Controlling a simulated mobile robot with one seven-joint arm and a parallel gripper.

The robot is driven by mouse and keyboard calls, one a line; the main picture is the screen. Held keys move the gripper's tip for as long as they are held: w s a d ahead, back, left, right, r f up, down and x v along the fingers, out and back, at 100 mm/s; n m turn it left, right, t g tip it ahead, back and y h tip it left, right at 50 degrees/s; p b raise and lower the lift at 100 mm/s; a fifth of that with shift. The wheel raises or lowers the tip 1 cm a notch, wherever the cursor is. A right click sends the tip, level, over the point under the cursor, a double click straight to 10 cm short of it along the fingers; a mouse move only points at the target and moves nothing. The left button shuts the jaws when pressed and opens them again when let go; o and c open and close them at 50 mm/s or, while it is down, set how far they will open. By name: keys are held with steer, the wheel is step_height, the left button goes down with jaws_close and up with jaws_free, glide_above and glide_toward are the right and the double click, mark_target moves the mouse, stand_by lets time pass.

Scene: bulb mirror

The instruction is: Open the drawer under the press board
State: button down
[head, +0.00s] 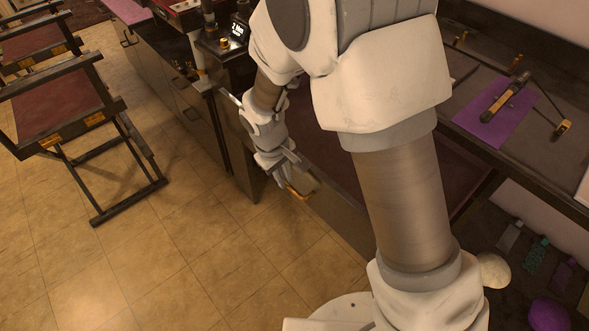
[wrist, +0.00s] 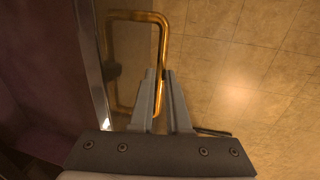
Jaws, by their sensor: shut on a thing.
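My gripper (head: 284,166) is low at the front of the dark bench, left of my arm's large links. The drawer's brass pull handle (head: 298,193) shows just below the gripper. In the wrist view, the handle (wrist: 136,15) is a squared loop, and its outer bar passes between my two grey fingers (wrist: 160,75), which are shut on it. The drawer front (wrist: 95,65) is at the left with a bright edge, and a dark red surface lies behind it. My arm hides much of the drawer, so how far it stands out is unclear.
Folding chairs (head: 66,105) stand at the left on the tiled floor (head: 180,250), which is clear in front of the bench. A purple mat (head: 495,120) with a tool lies on the bench at right. A device with a lit display (head: 238,30) stands at the back.

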steer(key=shift+s+a, duration=0.45)
steer(key=c, duration=0.9)
jaws_free()
steer(key=r+p, duration=0.1)
steer(key=r, duration=0.4)
steer(key=s+a+r+p, duration=0.1)
steer(key=r, duration=0.5)
steer(key=s+a+r+p, duration=0.1)
steer(key=r+p, duration=0.1)
steer(key=r, duration=0.4)
steer(key=shift+s+a+r, duration=0.1)
steer(key=shift+s+a, duration=0.05)
